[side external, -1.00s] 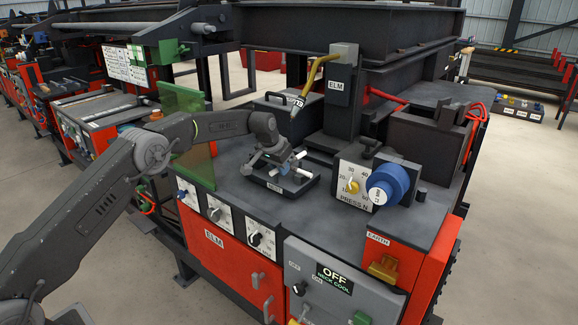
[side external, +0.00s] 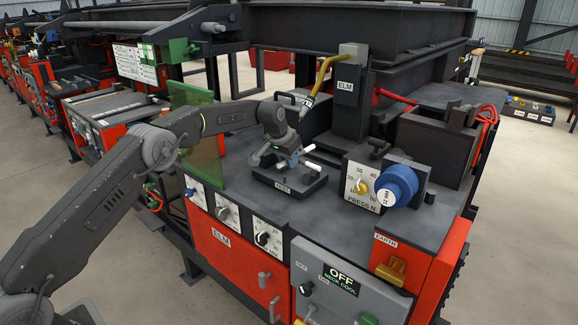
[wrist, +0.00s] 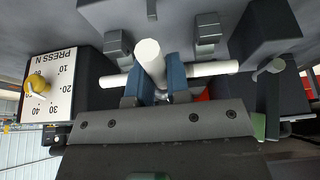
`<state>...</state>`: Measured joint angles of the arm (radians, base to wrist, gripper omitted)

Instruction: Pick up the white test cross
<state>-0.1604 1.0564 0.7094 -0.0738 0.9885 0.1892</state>
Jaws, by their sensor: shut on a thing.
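The white test cross (wrist: 151,60) is between the two blue-faced fingers of my gripper (wrist: 153,86) in the wrist view. One bar points toward the camera and the other sticks out to both sides of the fingers. In the side view my gripper (side external: 283,158) is shut on the cross (side external: 310,164), partly hiding it. It holds the cross just above a black labelled stand (side external: 300,186) on the grey bench top. Grey blocks (wrist: 206,28) of the stand show near the cross in the wrist view.
A PRESS N dial (side external: 359,187) with a blue cylinder (side external: 397,187) stands to the right. A green translucent screen (side external: 200,155) stands at the left.

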